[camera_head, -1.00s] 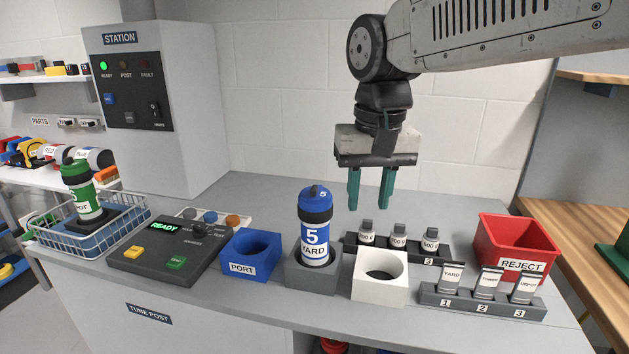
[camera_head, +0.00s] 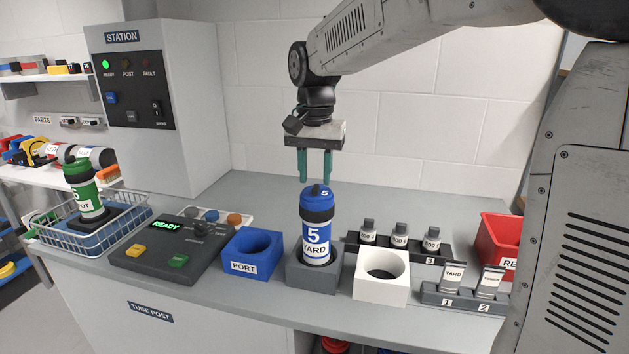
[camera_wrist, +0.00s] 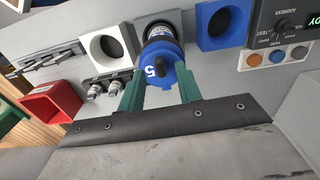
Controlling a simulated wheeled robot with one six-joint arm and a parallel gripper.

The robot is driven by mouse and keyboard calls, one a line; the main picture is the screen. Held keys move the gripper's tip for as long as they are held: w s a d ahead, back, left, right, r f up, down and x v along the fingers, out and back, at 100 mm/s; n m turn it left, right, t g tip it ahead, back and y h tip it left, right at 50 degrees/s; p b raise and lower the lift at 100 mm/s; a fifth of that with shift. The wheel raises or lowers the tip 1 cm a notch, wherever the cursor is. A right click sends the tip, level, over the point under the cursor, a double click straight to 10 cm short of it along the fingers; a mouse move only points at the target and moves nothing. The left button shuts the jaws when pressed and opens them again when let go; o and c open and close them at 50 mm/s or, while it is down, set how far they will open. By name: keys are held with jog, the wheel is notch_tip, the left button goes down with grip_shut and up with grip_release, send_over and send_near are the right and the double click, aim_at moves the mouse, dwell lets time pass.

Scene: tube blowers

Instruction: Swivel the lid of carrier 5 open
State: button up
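Carrier 5 (camera_head: 318,234) is a blue canister with a white YARD label and a black band. It stands upright in a grey square holder (camera_head: 313,275). Its blue lid (camera_head: 317,191), marked 5, is on top and looks closed. The lid also shows in the wrist view (camera_wrist: 166,73). My gripper (camera_head: 315,181) points down just above and slightly behind the lid. Its two green fingers (camera_wrist: 160,92) are apart with nothing between them. I cannot tell whether a fingertip touches the lid.
A blue PORT block (camera_head: 252,254) stands left of the carrier and a white ring block (camera_head: 381,277) right. Several small bottles (camera_head: 400,235) stand in a rack behind right. A control panel (camera_head: 172,246), a wire basket (camera_head: 92,226) with a green carrier and a red bin (camera_head: 499,240) are farther out.

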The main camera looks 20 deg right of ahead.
jog(key=shift+f, duration=1.15)
jog(key=shift+c, duration=0.3)
grip_shut()
